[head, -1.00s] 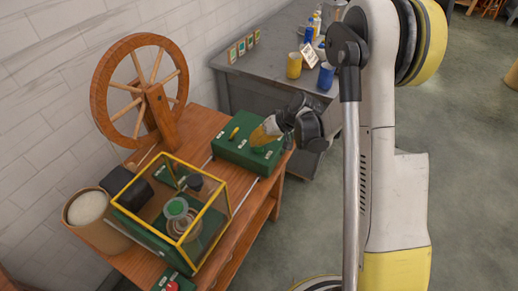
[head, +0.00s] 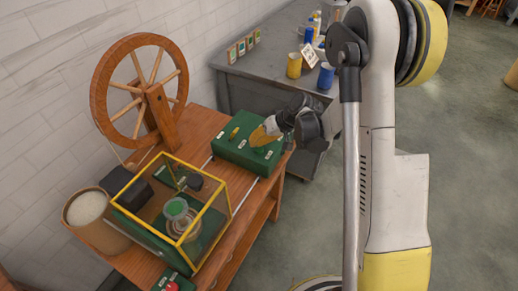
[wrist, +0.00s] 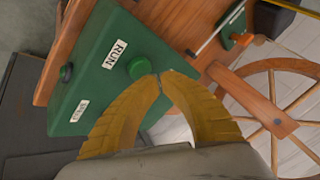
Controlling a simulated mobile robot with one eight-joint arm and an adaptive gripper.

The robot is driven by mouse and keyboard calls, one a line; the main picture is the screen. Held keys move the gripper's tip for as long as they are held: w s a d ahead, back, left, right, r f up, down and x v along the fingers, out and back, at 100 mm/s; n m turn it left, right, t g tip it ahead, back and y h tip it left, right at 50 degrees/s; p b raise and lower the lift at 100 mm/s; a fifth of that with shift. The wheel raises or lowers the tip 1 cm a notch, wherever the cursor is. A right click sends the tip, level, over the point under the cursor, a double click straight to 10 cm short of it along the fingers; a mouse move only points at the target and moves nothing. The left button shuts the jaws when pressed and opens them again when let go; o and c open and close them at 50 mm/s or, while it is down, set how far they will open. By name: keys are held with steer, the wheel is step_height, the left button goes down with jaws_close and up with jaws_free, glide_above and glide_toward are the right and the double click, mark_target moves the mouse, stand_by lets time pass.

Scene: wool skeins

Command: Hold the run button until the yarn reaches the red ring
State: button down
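The green control box (head: 245,150) sits at the far end of the wooden bench. In the wrist view its face (wrist: 105,85) carries a label reading RUN beside a round green run button (wrist: 138,68). My gripper (wrist: 159,77) has its two yellow fingertips together with nothing between them, right beside the button's edge. I cannot tell whether they press it. In the head view my gripper (head: 254,140) is low over the box and hides the button. A green-topped spool (head: 176,208) stands inside a yellow-framed clear case (head: 207,226). I cannot make out a red ring.
A large wooden wheel (head: 140,92) stands behind the case. A tan tub with white filling (head: 90,213) is at the left. A red button (head: 172,286) shows at the bottom edge. A grey table (head: 275,70) with cups is beyond the bench.

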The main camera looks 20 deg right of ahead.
steer(key=shift+f+b, duration=0.3)
steer(key=shift+f, duration=0.05)
